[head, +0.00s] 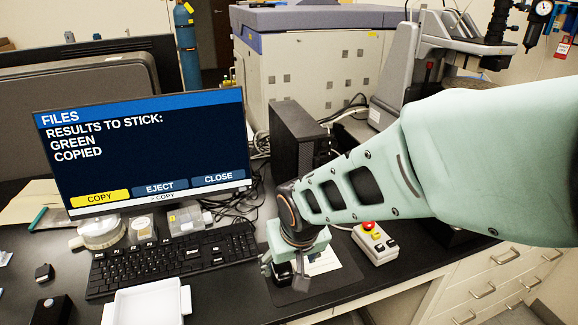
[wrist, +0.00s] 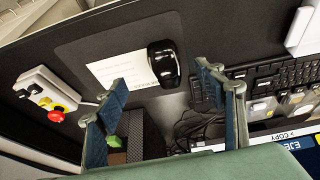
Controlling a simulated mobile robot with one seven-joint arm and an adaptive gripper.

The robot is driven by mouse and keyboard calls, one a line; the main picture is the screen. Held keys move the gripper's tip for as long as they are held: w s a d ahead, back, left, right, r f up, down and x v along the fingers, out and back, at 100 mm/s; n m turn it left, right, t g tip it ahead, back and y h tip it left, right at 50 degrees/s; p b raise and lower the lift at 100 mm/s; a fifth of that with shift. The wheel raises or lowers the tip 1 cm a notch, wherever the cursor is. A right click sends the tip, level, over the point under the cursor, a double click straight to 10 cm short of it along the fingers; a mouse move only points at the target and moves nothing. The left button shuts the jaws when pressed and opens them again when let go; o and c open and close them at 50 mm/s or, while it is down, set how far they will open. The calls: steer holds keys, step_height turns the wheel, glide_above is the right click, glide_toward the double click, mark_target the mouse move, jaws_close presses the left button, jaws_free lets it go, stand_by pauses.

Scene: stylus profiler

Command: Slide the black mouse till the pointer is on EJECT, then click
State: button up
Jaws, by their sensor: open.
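The black mouse (wrist: 163,64) rests on a dark mat (wrist: 90,47), partly over a white paper. In the wrist view my gripper (wrist: 162,77) is open, a finger to each side with the mouse between and just beyond the tips. I cannot tell whether they touch it. In the head view my gripper (head: 285,272) is low over the mat and mostly hides the mouse. The monitor (head: 150,155) reads "RESULTS TO STICK: GREEN COPIED". COPY (head: 100,197) is yellow; EJECT (head: 160,187) and CLOSE (head: 218,178) are blue. The bottom bar reads COPY. No separate pointer arrow is discernible.
The keyboard (head: 170,262) lies left of the mat, with a white tray (head: 147,305) in front. A control box with a red button (head: 375,243) stands to the right. A black computer tower (head: 292,135) stands behind; a green piece (wrist: 112,142) shows by it.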

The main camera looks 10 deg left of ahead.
mark_target(284, 273)
steer(key=b+x, duration=0.2)
steer(key=x, duration=0.3)
steer(key=b+x, duration=0.3)
steer(key=x, duration=0.2)
steer(key=shift+a+b, duration=0.25)
steer(key=shift+b, duration=0.1)
steer(key=shift+c, duration=0.3)
steer(key=c, duration=1.6)
steer(key=shift+w+d+p, duration=0.15)
steer(key=shift+w+d, duration=0.5)
steer(key=shift+d, duration=0.45)
steer(key=shift+w+d+p, duration=0.2)
steer(key=shift+w+d, duration=0.5)
steer(key=shift+d, duration=0.35)
steer(key=shift+w+d+p, duration=0.15)
steer(key=shift+w+d, duration=0.5)
steer(key=shift+d, duration=0.45)
